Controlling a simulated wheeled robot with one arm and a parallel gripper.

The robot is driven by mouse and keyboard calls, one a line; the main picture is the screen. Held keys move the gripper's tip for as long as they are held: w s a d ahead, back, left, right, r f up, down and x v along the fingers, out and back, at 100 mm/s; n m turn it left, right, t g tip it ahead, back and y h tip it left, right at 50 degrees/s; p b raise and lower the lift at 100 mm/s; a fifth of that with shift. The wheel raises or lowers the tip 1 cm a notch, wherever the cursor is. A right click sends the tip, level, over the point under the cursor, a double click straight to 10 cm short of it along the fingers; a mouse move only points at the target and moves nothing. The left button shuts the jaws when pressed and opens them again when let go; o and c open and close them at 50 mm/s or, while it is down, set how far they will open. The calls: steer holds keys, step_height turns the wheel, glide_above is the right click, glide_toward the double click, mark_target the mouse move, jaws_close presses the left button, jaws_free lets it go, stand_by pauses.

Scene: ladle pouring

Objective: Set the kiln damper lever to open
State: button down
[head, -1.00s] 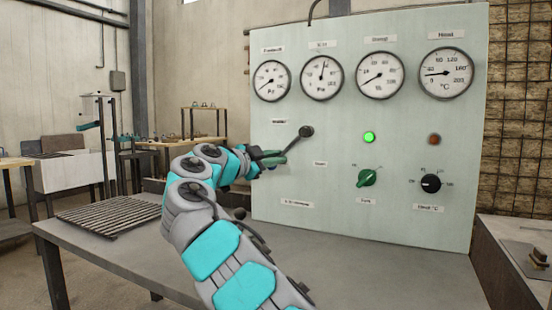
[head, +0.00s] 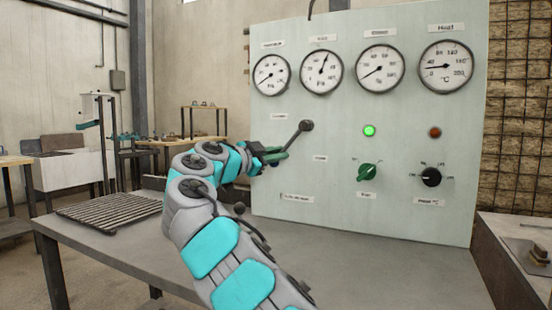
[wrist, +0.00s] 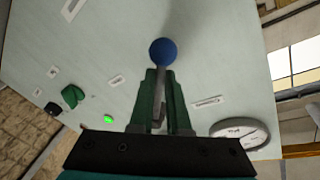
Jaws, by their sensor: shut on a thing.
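The damper lever (head: 297,138) is a dark lever on the pale green control panel (head: 340,225). It slants down and to the left from its round pivot. My gripper (head: 275,157) is at its lower left end and is shut on it. In the wrist view, the green fingers of my gripper (wrist: 162,95) close around a thin grey bar, and a blue ball (wrist: 163,51) shows just beyond the fingertips. The fingers hide part of the lever. The small label near the lever is too blurred to read.
Several round gauges (head: 321,72) line the panel's top. A lit green lamp (head: 369,131), a dim red lamp (head: 435,132), a green knob (head: 369,172) and a black knob (head: 431,176) are right of the lever. A grey table (head: 130,245) with a slatted rack (head: 105,210) lies below.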

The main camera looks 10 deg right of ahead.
steer(key=b, duration=0.1)
steer(key=f+n+b, duration=0.1)
steer(key=shift+s+d+f+b, duration=0.3)
steer(key=shift+s+d+b, duration=0.05)
steer(key=shift+s+d, duration=0.05)
steer(key=n+b, duration=0.1)
steer(key=b, duration=0.1)
steer(key=s+d+f+n+b, duration=0.1)
steer(key=b, duration=0.1)
steer(key=shift+d+n+t+h, duration=0.3)
steer(key=shift+n+t, duration=0.1)
steer(key=s+d+n+t+b, duration=0.1)
steer(key=n+b, duration=0.1)
steer(key=b, duration=0.1)
steer(key=shift+d, duration=0.15)
steer(key=shift+s+d+n+t+b, duration=0.2)
steer(key=shift+s+d+n+b, duration=0.15)
steer(key=shift+n, duration=0.4)
steer(key=shift+s+d+n+t+b, duration=0.2)
steer(key=shift+d+n, duration=0.2)
steer(key=shift+n, duration=0.35)
steer(key=c, duration=0.9)
jaws_free()
